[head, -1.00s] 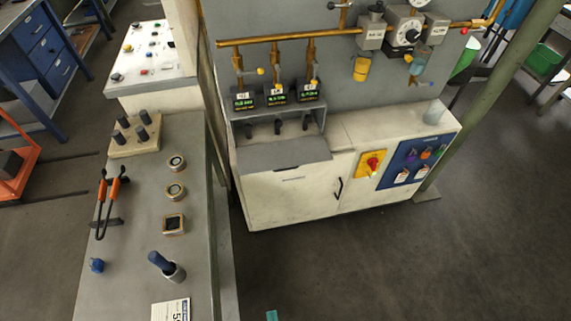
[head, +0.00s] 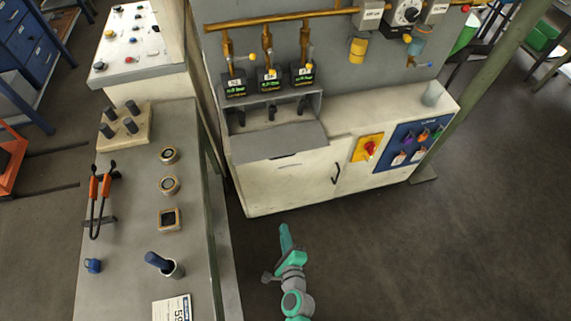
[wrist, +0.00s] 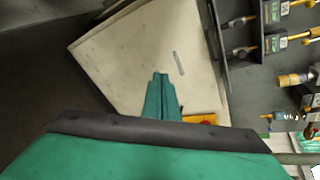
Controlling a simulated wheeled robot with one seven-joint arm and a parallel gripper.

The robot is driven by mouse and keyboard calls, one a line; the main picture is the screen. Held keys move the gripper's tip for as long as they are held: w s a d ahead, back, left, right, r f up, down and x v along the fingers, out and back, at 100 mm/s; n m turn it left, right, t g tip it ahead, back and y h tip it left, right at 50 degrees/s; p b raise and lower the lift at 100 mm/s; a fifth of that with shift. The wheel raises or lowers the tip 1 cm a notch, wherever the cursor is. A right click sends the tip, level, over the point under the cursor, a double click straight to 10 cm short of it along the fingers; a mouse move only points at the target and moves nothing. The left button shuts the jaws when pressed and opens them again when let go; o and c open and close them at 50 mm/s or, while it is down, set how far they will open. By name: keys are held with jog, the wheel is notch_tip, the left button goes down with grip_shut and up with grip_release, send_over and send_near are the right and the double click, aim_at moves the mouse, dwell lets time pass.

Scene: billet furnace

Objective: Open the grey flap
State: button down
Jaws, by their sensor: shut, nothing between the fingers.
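The grey flap (head: 280,142) is a flat panel on the front of the white cabinet, jutting out below a recess with several dark levers (head: 270,112). In the wrist view the flap (wrist: 213,45) looks like a narrow dark grey strip beside the pale cabinet front. My gripper (head: 285,232) is low in front of the cabinet, below the flap and apart from it. Its teal fingers (wrist: 160,98) are together and empty, pointing at the cabinet front.
The cabinet front (head: 290,185) has a dark door handle (head: 336,174), a yellow plate with a red knob (head: 368,148) and a blue panel (head: 410,143). A grey console (head: 135,220) with knobs and orange-handled tongs stands left. The floor (head: 430,250) at right is clear.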

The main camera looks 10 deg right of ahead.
jog(key=w+d+m, duration=0.2)
jog(key=w+m, duration=0.1)
jog(key=w, duration=0.5)
jog(key=w+d+m+t, duration=0.1)
jog(key=w+m, duration=0.3)
jog(key=w, duration=0.4)
jog(key=w+d+r+m+t+y, duration=0.1)
jog(key=w+d+m, duration=0.2)
jog(key=w, duration=0.6)
jog(key=shift+d+m, duration=0.25)
jog(key=shift+m, duration=0.15)
jog(key=shift+s+r, duration=0.25)
jog(key=shift+r, duration=0.7)
jog(key=shift+s+r, duration=0.2)
jog(key=shift+r, duration=0.75)
jog(key=shift+d, duration=0.1)
